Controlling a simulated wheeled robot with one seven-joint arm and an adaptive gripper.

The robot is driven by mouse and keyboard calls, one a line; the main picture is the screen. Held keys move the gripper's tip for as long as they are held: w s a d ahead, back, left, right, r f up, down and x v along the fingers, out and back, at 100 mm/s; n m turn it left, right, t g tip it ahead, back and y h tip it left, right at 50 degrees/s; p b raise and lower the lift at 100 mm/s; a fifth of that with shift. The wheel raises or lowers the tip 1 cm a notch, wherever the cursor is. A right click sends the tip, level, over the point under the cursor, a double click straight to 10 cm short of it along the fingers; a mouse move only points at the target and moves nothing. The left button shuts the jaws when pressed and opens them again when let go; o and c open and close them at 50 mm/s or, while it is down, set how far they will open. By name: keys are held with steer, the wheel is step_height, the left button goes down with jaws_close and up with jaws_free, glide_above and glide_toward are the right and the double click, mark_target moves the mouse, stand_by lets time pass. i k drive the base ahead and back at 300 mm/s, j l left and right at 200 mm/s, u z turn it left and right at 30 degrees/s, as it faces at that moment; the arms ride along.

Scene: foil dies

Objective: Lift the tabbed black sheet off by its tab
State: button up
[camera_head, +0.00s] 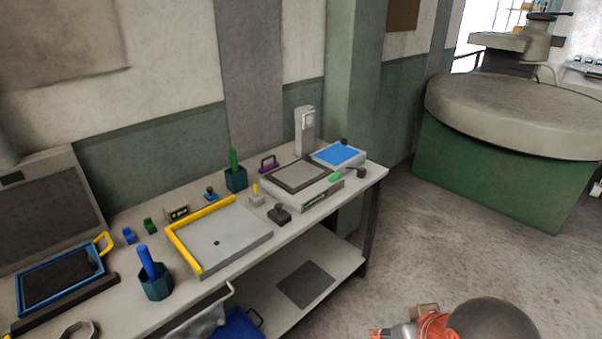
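A black sheet (62,277) lies flat in a blue frame (30,300) at the left end of the bench. A yellow loop (104,243) stands at the frame's right corner. A grey panel with a dark border (298,175) lies on a pale low box (300,199) toward the bench's right end. A small green piece (335,177) is at that box's right edge. I cannot tell which of these is the tabbed black sheet; no tab shows clearly. Part of my arm shows at the bottom right, well apart from the bench. My gripper cannot be made out.
A pale tray with yellow edges (222,241) sits mid-bench. Blue (156,283) and dark teal (236,180) cups hold upright handles. A blue-topped box (338,154) is at the right end. A dark sheet (305,284) lies on the lower shelf. The floor at right is clear.

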mark_target(43, 283)
steer(key=u, duration=1.8)
steer(key=i+j+z, duration=0.15)
steer(key=i, duration=0.4)
steer(key=i+j+z, duration=0.15)
steer(key=i, duration=0.4)
steer(key=i+j+z, duration=0.15)
steer(key=i+j, duration=0.25)
steer(key=i, duration=0.15)
